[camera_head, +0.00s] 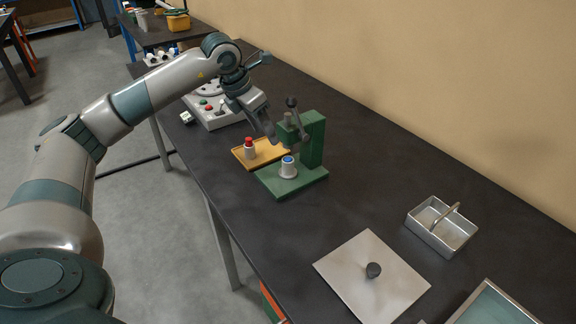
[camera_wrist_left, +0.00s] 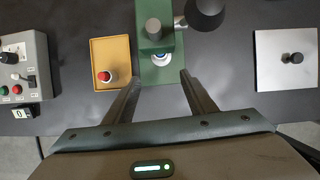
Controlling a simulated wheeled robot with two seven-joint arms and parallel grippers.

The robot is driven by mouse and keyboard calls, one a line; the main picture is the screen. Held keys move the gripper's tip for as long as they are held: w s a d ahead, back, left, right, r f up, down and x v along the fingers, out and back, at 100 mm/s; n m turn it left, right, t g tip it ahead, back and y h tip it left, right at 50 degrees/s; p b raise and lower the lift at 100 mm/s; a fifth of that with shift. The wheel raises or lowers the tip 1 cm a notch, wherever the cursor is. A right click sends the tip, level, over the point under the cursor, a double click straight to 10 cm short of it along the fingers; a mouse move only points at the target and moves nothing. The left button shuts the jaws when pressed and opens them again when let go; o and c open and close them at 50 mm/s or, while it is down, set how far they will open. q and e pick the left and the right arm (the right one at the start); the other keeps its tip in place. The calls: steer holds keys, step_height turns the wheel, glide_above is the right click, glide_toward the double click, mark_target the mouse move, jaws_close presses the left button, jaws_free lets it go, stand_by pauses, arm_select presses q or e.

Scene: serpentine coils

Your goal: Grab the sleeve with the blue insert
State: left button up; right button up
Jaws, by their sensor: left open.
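The sleeve with the blue insert (camera_head: 288,168) is a pale upright cylinder with a blue top, standing on the base of a green press (camera_head: 313,140). In the left wrist view its blue-ringed top (camera_wrist_left: 160,57) shows only in part, beneath the press head. My left gripper (camera_head: 267,130) is open, above and behind the sleeve in the head view, close to the press. In the left wrist view its two fingers (camera_wrist_left: 160,80) point toward the press, with the sleeve ahead between their lines and nothing held. My right gripper is not in view.
A similar sleeve with a red insert (camera_head: 249,153) stands on a yellow tray (camera_head: 240,158) left of the press. The press's dark-knobbed lever (camera_head: 292,102) stands near my gripper. A control box (camera_head: 212,120), metal plate (camera_head: 345,262) and handled metal box (camera_head: 428,236) are on the table.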

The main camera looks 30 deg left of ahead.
arm_select(q)
steer(key=p, duration=0.4)
glide_toward(285, 161)
steer(key=x, duration=0.5)
steer(key=shift+s+a+f, duration=0.15)
steer(key=shift+a+f, duration=0.1)
steer(key=shift+f, duration=0.4)
steer(key=shift+w+d+f+p, duration=0.25)
steer(key=shift+w+f+p, duration=0.15)
steer(key=shift+p, duration=0.35)
steer(key=p+x, duration=0.1)
steer(key=x, duration=0.2)
steer(key=shift+d+p, duration=0.1)
steer(key=shift+p, duration=0.25)
steer(key=shift+w+f, duration=0.25)
steer(key=shift+f, duration=0.3)
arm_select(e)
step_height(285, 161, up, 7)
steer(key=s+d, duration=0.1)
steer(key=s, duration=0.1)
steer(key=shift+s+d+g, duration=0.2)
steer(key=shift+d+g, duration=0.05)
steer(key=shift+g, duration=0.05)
